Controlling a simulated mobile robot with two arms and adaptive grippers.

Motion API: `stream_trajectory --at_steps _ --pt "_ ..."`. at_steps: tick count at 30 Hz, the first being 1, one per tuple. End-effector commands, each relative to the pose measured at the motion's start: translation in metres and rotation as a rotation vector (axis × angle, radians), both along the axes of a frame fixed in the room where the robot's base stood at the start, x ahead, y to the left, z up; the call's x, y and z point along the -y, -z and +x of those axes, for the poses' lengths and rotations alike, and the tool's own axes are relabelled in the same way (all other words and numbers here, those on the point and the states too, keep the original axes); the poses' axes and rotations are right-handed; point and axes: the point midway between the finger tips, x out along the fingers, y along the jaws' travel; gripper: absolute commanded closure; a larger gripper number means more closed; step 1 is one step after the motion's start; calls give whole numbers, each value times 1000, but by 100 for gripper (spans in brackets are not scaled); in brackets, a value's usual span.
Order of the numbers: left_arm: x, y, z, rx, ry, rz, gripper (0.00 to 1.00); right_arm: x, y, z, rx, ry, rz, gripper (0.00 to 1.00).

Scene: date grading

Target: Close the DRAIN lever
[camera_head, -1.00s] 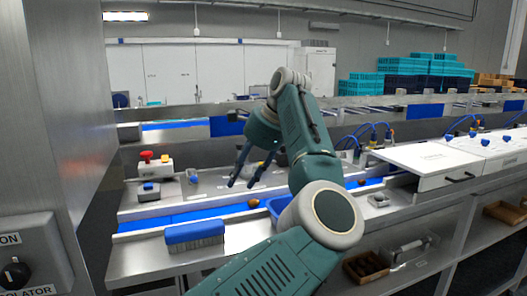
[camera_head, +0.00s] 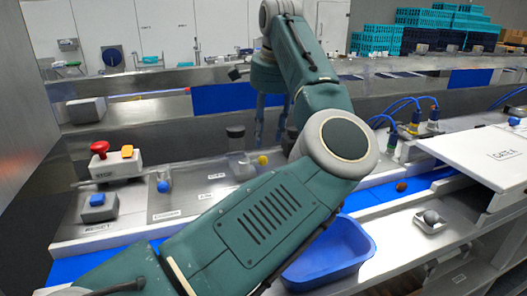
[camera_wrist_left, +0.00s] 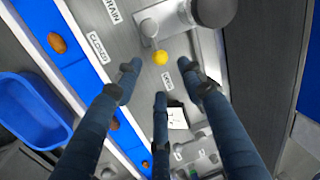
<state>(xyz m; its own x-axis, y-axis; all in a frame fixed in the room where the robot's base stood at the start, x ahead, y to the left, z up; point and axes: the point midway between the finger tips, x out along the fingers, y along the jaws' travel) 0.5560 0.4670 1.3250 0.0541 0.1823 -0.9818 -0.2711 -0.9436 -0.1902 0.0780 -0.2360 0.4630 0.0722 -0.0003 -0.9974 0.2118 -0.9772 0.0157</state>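The DRAIN lever has a yellow ball knob (camera_head: 263,160) on a short arm beside a grey valve body on the steel panel. My left gripper (camera_head: 270,138) hangs over the panel near the knob, behind my own arm. Its dark blue fingers (camera_wrist_left: 160,80) are spread and empty, with the knob just beyond the tips, seemingly untouched. My right gripper is out of view.
A blue tray (camera_head: 330,254) sits in front of the blue belt (camera_head: 400,190), which carries a brown date (camera_head: 401,187). A white gate cover (camera_head: 490,155) is at the right.

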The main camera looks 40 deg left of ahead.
Motion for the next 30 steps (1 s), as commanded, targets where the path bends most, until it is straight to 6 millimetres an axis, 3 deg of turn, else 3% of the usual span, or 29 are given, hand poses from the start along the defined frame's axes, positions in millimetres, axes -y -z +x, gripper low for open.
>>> stream_trajectory --at_steps 6,12,24,25,30 --pt "-8 40 2 -4 -1 0 60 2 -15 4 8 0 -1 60" --pt "-13 67 3 -3 1 1 60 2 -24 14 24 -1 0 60" --pt "-15 78 4 -1 2 1 60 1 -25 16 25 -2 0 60" --pt "-15 78 4 -1 2 1 62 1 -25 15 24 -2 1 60" --pt "-15 78 4 -1 2 1 96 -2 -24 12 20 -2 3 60"
